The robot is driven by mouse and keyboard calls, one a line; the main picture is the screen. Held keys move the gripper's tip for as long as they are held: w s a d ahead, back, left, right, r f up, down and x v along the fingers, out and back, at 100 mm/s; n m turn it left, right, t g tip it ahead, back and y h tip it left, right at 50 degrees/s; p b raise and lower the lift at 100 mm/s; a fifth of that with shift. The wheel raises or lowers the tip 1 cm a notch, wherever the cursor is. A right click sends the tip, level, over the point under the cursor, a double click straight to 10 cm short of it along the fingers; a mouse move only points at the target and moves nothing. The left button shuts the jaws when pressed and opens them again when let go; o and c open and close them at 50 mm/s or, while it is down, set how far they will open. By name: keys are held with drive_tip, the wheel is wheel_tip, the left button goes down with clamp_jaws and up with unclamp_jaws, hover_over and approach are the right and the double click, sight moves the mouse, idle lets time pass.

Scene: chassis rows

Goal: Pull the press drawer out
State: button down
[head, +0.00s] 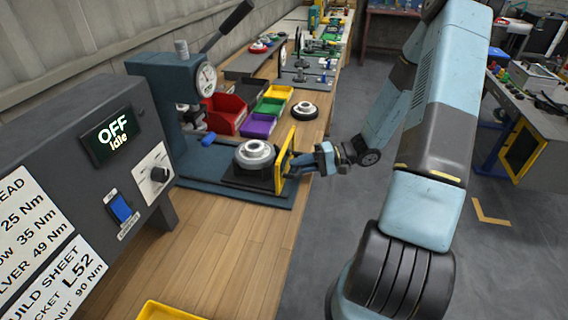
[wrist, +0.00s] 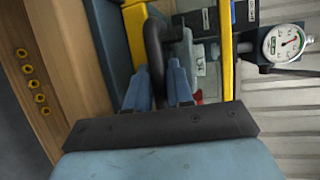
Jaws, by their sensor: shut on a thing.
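The press (head: 165,95) is dark blue-grey with a dial gauge and a long lever, standing on the bench. Its drawer is a black tray (head: 237,178) with a yellow front plate (head: 283,158); a round metal part (head: 255,153) rests on the tray. The tray lies out in front of the press column, its front plate near the bench edge. My gripper (head: 297,164) is at the outer side of the yellow plate. In the wrist view, my blue fingers (wrist: 160,85) are shut on the black drawer handle (wrist: 155,45). The fingers hide part of the handle.
A control box (head: 90,155) reading "OFF Idle" stands at the left. Red, yellow, green and purple bins (head: 258,125) sit behind the drawer, with a dark round part (head: 299,110) beside them. The aisle floor (head: 330,230) on my side of the bench is clear.

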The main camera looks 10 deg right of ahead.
drive_tip(key=shift+s+d+f, duration=0.2)
drive_tip(key=shift+s+d, duration=0.2)
drive_tip(key=shift+d, duration=0.1)
drive_tip(key=c, duration=1.1)
unclamp_jaws()
drive_tip(key=shift+w+r, duration=0.1)
drive_tip(key=shift+w, duration=0.1)
drive_tip(key=shift+d, duration=0.1)
drive_tip(key=shift+d+r, duration=0.1)
drive_tip(key=shift+d, duration=0.2)
drive_tip(key=v, duration=1.3)
